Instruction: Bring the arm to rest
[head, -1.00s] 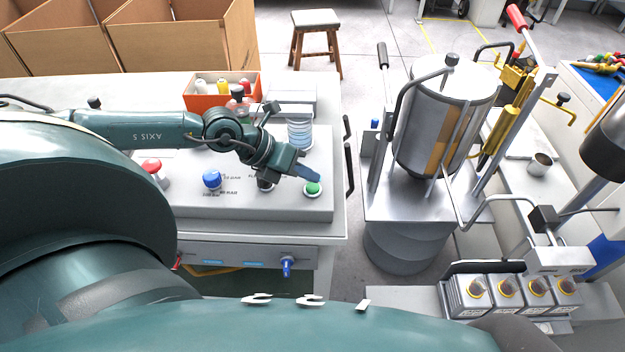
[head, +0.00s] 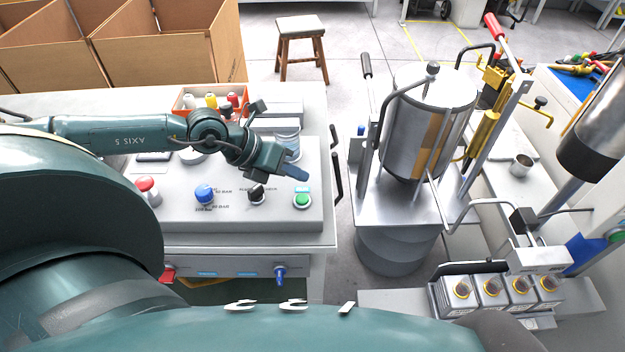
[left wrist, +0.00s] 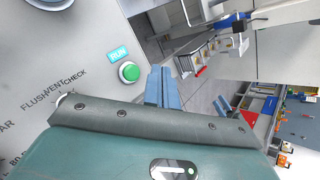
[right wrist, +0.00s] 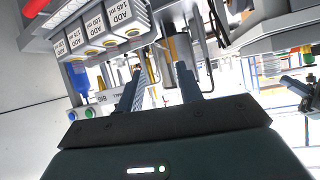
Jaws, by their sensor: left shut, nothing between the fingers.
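My left gripper (head: 296,172) is shut and empty, with its blue fingertips just above the control panel (head: 180,222) in the head view. Its tips are apart from the green RUN button (head: 302,200), which sits below them. The left wrist view shows the shut left fingers (left wrist: 163,84) to the right of the green button (left wrist: 129,72). My right gripper (right wrist: 160,78) shows only in the right wrist view. Its two blue fingers are spread with nothing held between them.
The panel also carries a red knob (head: 146,186), a blue knob (head: 205,194) and a black knob (head: 256,194). A steel drum (head: 424,125) in a frame stands to the right. Several ADD-labelled boxes (head: 490,293) stand at lower right. A stool (head: 301,50) is on the floor behind.

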